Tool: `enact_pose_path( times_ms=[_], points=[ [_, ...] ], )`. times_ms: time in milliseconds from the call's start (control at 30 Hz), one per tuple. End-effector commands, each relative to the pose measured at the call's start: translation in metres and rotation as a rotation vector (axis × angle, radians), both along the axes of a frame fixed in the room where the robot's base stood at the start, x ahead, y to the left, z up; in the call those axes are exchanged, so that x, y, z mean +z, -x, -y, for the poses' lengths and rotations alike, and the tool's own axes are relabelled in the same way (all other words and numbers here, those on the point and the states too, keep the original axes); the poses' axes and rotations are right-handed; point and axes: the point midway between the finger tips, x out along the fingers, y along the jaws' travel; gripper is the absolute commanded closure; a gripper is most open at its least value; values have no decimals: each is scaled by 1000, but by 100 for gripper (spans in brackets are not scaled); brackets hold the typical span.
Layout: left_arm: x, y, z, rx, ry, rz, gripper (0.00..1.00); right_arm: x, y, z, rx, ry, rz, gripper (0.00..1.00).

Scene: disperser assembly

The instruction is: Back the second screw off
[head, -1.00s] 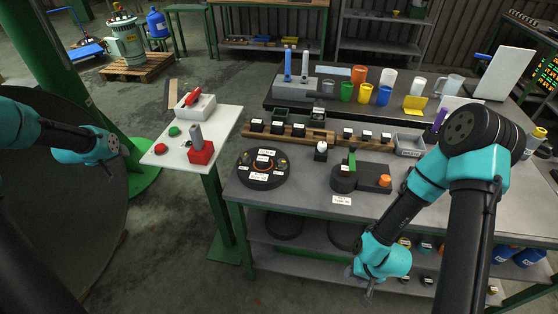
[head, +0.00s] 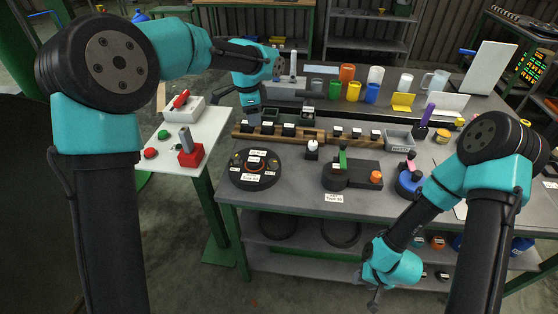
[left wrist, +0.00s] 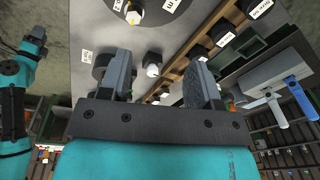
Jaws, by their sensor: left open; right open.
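A round black disc (head: 256,170) with several white labels and small brass-coloured parts lies on the grey bench at the left. I cannot tell which of these is the second screw. My left gripper (head: 252,112) is over the back left of the bench, beyond the disc, near the wooden rail. In the left wrist view it is open (left wrist: 162,82), with nothing between its fingers; a white-topped dark piece (left wrist: 152,68) shows beyond them. My right gripper (head: 375,298) is open and empty, low in front of the bench's front edge.
A wooden rail (head: 310,136) with labelled dark pieces crosses the bench. A black fixture (head: 350,174) with a green handle and orange knob stands right of the disc. A grey tray (head: 399,140) and coloured cups stand behind. A white side table (head: 205,135) is at left.

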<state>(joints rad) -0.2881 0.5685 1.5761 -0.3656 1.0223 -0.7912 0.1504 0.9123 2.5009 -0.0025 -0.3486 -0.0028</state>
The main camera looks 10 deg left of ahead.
Motion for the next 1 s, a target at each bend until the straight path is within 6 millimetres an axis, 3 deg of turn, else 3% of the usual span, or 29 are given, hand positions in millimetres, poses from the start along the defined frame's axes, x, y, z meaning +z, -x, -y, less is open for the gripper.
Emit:
enact_pose_path(
  times_ms=[33, 100, 200, 667, 1000],
  points=[
    [-2, 5, 21, -79, -21, -27, 43, 0, 0, 0, 0, 0, 0, 57],
    [-4, 11, 38, -165, -45, -59, 43, 0, 0, 0, 0, 0, 0, 57],
    [-5, 16, 51, -230, -62, -83, 43, 0, 0, 0, 0, 0, 0, 57],
    [-9, 17, 52, -241, -65, -87, 43, 0, 0, 0, 0, 0, 0, 57],
    [-51, 17, 52, -240, -65, -88, 43, 0, 0, 0, 0, 0, 0, 57]
  ],
)
